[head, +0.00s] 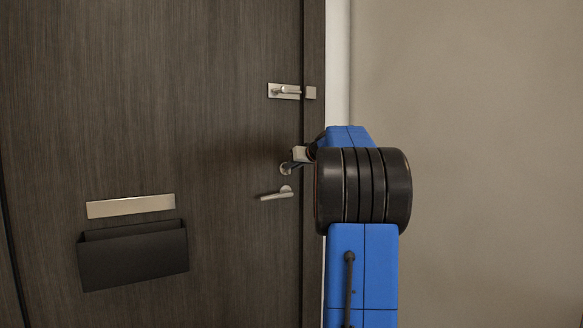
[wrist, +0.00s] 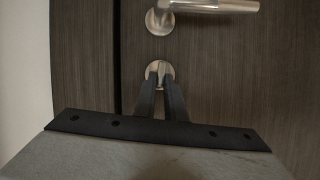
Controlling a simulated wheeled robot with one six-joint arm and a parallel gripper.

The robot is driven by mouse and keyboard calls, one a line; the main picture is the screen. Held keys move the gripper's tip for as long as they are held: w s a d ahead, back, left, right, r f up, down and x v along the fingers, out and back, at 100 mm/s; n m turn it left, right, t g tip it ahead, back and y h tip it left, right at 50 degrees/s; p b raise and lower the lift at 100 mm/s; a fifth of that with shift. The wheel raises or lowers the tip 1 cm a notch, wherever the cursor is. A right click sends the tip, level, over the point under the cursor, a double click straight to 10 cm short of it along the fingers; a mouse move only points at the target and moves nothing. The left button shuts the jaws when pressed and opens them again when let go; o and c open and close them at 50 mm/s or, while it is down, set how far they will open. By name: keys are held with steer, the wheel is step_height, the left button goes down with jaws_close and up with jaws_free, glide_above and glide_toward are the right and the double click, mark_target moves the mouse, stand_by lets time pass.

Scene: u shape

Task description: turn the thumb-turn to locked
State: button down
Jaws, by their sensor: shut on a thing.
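The thumb-turn (head: 284,169) is a small round metal fitting on the dark wood door, above the lever handle (head: 277,194). In the wrist view the picture is inverted, and the thumb-turn's round plate (wrist: 160,67) shows below the lever handle (wrist: 205,6). My gripper (wrist: 161,82) has its two dark fingers close together at the plate, shut on the thumb-turn. The fingers hide most of the turning piece, so its angle is unclear. In the head view my gripper (head: 290,164) reaches the door from the right, partly hidden by my arm.
A metal latch (head: 284,91) sits higher on the door, with a small keeper (head: 311,92) on the frame. A mail slot (head: 131,206) and a black box (head: 133,255) are at lower left. A bare wall (head: 470,130) stands to the right.

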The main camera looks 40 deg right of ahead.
steer(key=m+t+y, duration=0.1)
steer(key=m, duration=0.3)
steer(key=d+f+m+t+y, duration=0.1)
steer(key=m+t+y, duration=0.1)
steer(key=m, duration=0.2)
steer(key=f+m+t+y, duration=0.1)
steer(key=m+y, duration=0.1)
steer(key=m, duration=0.2)
steer(key=shift+s+d, duration=0.1)
steer(key=shift+d, duration=0.15)
stand_by(0.3)
steer(key=shift+m, duration=0.3)
steer(key=c, duration=1.8)
jaws_free()
steer(key=shift+s, duration=0.1)
